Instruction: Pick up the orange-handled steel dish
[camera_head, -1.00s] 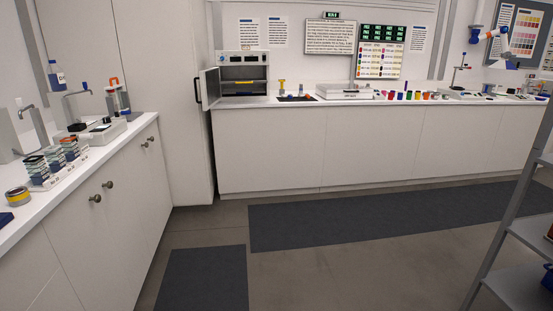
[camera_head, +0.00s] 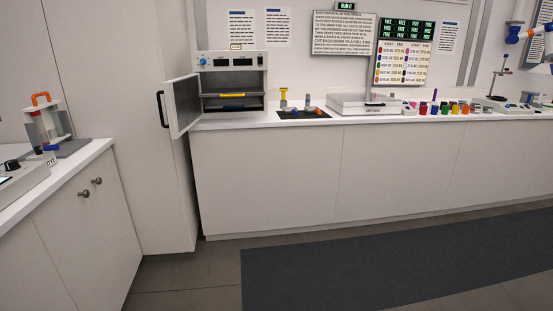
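I cannot clearly make out an orange-handled steel dish in the current view. A small orange item (camera_head: 319,111) lies on a dark mat (camera_head: 290,115) on the back counter, but it is too small to tell its shape. On the left counter an orange loop handle (camera_head: 41,97) tops a piece of clear and grey equipment (camera_head: 42,123), which does not look like a dish. My gripper is not in view.
An oven-like cabinet (camera_head: 231,60) stands on the back counter (camera_head: 260,123) with its door (camera_head: 183,105) swung open. A flat grey instrument (camera_head: 365,105) and several coloured jars (camera_head: 455,108) stand to its right. The dark floor mat (camera_head: 390,258) is clear.

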